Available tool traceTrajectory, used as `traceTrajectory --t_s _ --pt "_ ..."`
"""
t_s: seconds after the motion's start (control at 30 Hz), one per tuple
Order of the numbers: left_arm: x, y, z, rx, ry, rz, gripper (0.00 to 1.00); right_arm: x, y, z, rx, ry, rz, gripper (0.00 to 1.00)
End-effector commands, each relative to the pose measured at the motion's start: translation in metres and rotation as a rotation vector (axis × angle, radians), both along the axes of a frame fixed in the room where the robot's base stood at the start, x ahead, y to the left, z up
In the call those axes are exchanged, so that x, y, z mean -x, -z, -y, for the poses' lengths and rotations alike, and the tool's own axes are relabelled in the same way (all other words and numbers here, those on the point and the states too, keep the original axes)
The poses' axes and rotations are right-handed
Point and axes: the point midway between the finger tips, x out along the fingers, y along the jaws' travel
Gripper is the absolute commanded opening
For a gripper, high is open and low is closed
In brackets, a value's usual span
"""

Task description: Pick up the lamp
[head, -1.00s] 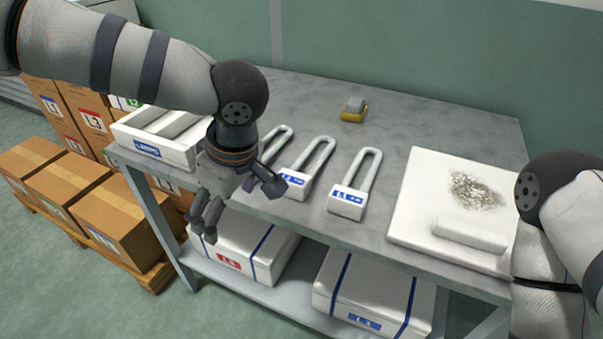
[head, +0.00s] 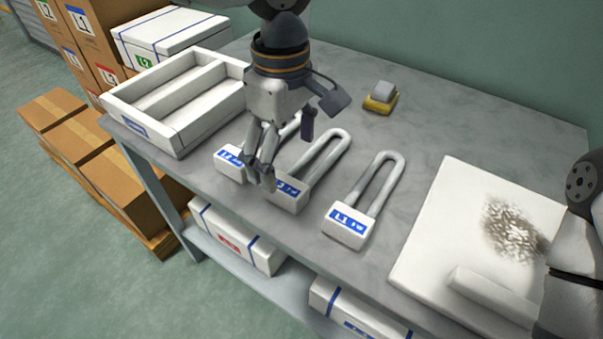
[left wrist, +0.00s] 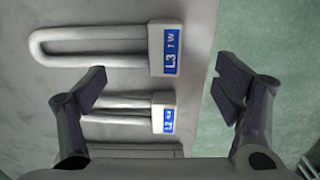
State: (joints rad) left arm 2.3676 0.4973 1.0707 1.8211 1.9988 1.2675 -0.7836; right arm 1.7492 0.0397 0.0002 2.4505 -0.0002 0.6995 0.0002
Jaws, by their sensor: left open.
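Three U-shaped white lamps with blue-labelled block bases lie on the grey table, bases toward the front edge. The left lamp (head: 229,158), labelled L2, is partly hidden by my left gripper (head: 260,172). The middle lamp (head: 322,160) is just right of the fingers, and the right lamp (head: 346,224) is labelled L1. In the left wrist view, the lamp labelled L3 (left wrist: 163,49) is at the top and L2 (left wrist: 163,112) is lower, between the spread fingers. My left gripper is open, empty and pointing down above the left and middle lamps. My right gripper is out of view.
A white divided tray (head: 120,104) stands at the table's left. A yellow-and-grey block (head: 380,97) lies at the back. A white board (head: 425,235) with a dark speckled patch and a white bar lies at the right. Cartons (head: 85,140) stand on the floor left.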

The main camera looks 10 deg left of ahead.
Motion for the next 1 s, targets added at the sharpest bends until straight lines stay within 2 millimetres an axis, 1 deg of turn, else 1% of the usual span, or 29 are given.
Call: traceTrajectory --t_s 0.13,0.3,0.33,0.4,0.53,0.57,0.6,0.67,0.7,0.77,0.8,0.87,0.9,1.0 --pt "-0.002 0.016 0.002 -0.002 0.001 -0.002 0.84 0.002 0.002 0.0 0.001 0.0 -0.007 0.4" --pt "-0.006 0.049 0.005 -0.001 0.001 -0.003 0.84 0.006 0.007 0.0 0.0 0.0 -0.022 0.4" --pt "-0.006 0.052 0.004 -0.002 0.0 -0.002 0.84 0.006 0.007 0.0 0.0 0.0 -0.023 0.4" --pt "-0.007 0.055 0.005 0.0 0.0 0.003 0.84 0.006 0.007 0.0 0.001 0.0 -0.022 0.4" --pt "-0.007 0.053 0.005 0.0 0.0 0.005 0.84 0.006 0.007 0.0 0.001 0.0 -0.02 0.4" --pt "-0.007 0.053 0.005 0.0 0.0 0.005 0.79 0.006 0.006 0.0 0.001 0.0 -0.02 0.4" --pt "-0.007 0.053 0.005 0.0 0.0 0.005 0.7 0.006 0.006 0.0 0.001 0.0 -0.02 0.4" --pt "-0.007 0.053 0.005 0.0 0.0 0.005 0.57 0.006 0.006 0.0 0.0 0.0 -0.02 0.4" --pt "-0.007 0.053 0.004 0.0 0.0 0.005 0.47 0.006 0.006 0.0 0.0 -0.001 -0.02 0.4" --pt "-0.007 0.053 0.004 0.0 0.0 0.005 0.34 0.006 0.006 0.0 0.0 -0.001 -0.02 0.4" --pt "-0.007 0.053 0.004 0.0 0.0 0.005 0.25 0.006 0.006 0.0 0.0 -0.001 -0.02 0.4" --pt "-0.007 0.053 0.004 0.0 0.0 0.005 0.11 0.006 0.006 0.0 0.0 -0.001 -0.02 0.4" --pt "-0.007 0.053 0.004 0.0 0.0 0.005 0.02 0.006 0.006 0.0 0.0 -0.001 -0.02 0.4" --pt "-0.007 0.053 0.005 0.0 0.0 0.005 0.01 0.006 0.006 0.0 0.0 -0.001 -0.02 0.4"
